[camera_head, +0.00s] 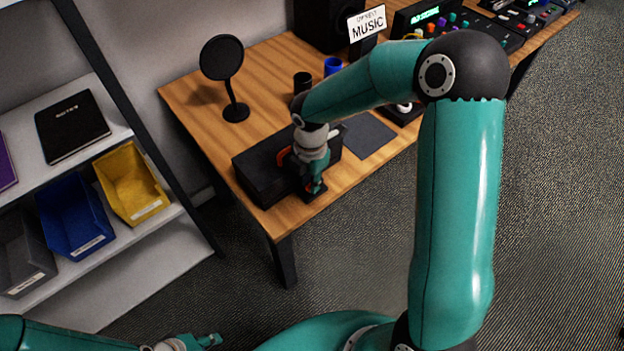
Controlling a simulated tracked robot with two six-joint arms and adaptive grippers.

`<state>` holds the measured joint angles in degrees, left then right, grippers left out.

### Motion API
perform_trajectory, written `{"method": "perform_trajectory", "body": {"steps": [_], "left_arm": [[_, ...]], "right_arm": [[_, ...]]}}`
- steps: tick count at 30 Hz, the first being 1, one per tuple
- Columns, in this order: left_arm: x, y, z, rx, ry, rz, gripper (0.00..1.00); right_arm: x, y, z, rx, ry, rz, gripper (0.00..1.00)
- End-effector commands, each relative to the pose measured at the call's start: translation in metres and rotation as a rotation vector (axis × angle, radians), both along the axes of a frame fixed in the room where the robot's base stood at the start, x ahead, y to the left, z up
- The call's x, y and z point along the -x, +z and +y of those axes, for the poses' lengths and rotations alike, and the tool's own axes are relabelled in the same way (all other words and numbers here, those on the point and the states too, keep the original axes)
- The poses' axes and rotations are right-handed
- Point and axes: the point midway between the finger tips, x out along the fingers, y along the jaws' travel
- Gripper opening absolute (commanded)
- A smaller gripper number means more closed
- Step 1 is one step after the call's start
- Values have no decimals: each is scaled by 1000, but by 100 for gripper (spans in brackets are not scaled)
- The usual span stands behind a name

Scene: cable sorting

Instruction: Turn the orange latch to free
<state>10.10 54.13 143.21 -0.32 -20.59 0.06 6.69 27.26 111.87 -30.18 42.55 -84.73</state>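An orange latch (284,156) shows as a small curved piece at the side of a black box (258,168) on the wooden table. My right gripper (316,191) points down at the front right part of the box, just to the right of the latch. It hides part of the box, and its fingertips are too small and dark to tell if they are open or touching anything. My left gripper (205,341) is at the bottom edge of the view, low and far from the table. Its fingers are only partly in view.
The wooden table (190,88) carries a round black pop filter (222,60), a black cup (303,83), a blue cup (333,66) and a dark mat (368,135). A shelf at left holds yellow (131,184), blue (75,212) and grey bins (22,250).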

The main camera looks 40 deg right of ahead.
Motion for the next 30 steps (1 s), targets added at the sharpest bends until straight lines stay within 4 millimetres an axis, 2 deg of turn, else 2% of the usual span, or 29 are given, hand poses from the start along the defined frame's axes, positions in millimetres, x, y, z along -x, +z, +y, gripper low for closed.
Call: {"method": "perform_trajectory", "body": {"steps": [5, 12, 18, 23, 30], "left_arm": [[0, 0, 0, 0, 0, 0, 40], [0, 0, 0, 0, 0, 0, 40], [0, 0, 0, 0, 0, 0, 40], [0, 0, 0, 0, 0, 0, 40], [0, 0, 0, 0, 0, 1, 40]], "right_arm": [[-2, 24, 0, 0, -1, -8, 23], [-2, 73, 0, 1, -1, -8, 23], [-1, 104, 0, 1, -1, -6, 23], [0, 115, 0, -1, 0, -4, 23], [0, 116, 0, 0, 0, -2, 23]]}}
